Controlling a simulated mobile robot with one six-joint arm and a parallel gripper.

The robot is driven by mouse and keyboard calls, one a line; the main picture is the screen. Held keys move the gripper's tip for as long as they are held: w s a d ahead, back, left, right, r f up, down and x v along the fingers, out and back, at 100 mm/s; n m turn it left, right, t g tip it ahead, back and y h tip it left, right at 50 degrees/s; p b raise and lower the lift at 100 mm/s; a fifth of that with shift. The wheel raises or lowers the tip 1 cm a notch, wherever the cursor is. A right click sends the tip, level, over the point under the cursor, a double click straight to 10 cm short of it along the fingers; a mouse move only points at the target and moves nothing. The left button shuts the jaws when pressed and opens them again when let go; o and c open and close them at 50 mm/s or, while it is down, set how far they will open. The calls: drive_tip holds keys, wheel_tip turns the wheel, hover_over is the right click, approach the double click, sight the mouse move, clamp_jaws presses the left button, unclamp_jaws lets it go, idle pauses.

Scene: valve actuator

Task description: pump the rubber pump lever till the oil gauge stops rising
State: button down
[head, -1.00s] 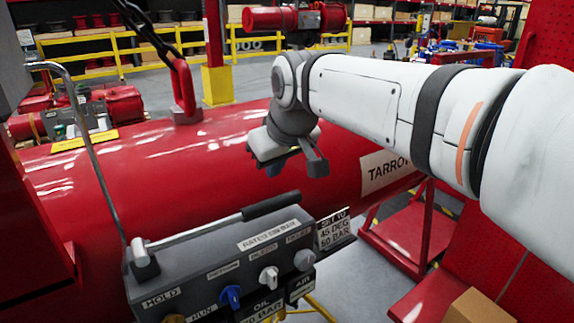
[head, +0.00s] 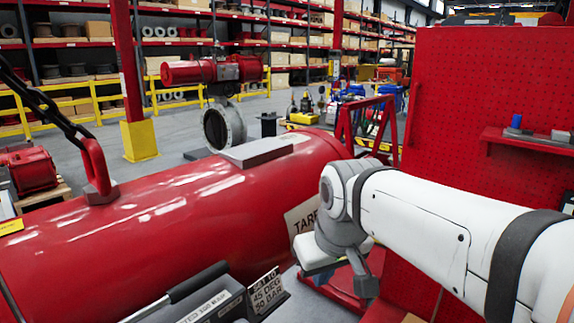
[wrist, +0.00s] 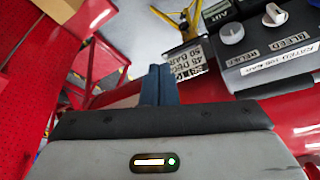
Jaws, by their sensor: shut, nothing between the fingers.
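The pump lever shows its black rubber grip (head: 198,282) and part of its metal rod at the bottom of the head view. It slants over the grey control box (head: 222,306), which is mostly cut off there. In the wrist view the control box (wrist: 262,55) is at the upper right, with relief and bleed knobs. My gripper is in the wrist view (wrist: 156,72) with its dark blue fingers together and empty. It is apart from the lever, to its right in the head view. I cannot see the oil gauge in either current view.
A large red tank (head: 150,210) fills the left and middle. A small sign (head: 266,291) reading 45 DEG 50 BAR stands beside the box. A red pegboard panel (head: 490,130) stands at the right.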

drive_tip(key=s+d+f+m+g+h+p, duration=0.1)
drive_tip(key=s+d+f+m, duration=0.3)
drive_tip(key=s+d+f, duration=0.4)
drive_tip(key=shift+s+d+f+p, duration=0.4)
drive_tip(key=shift+d+f, duration=0.1)
drive_tip(key=shift+d, duration=0.55)
